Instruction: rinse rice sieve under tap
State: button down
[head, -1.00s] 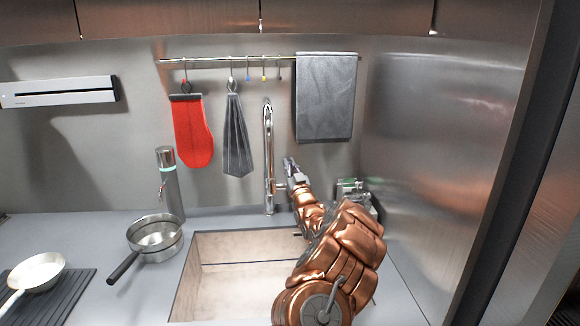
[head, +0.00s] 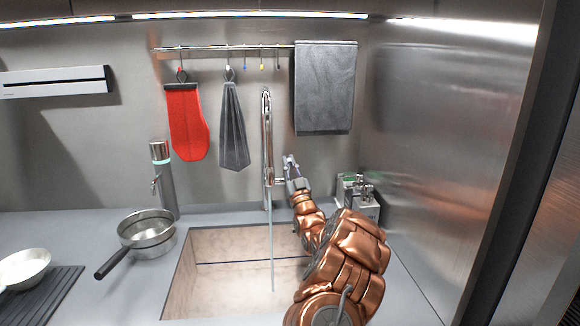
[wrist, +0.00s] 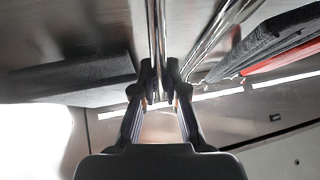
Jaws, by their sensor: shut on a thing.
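The chrome tap (head: 267,140) stands upright behind the sink (head: 215,285). A thin stream of water (head: 271,245) falls from it into the basin. My gripper (head: 289,163) is at the right side of the tap, shut on what looks like its lever; the exact contact is hard to see. In the wrist view, the fingers (wrist: 159,82) close around a slim chrome rod (wrist: 155,35). The sieve (head: 146,226), a round metal vessel with a dark handle, sits on the counter left of the sink. Its contents are not visible.
A dispenser (head: 165,185) stands behind the sieve. Metal containers (head: 362,200) stand right of my arm. A red mitt (head: 187,122) and grey cloths hang from the rail (head: 200,50).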

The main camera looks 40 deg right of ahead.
jog(key=shift+r, duration=0.1)
jog(key=c, duration=1.2)
grip_release()
jog(key=v, duration=1.2)
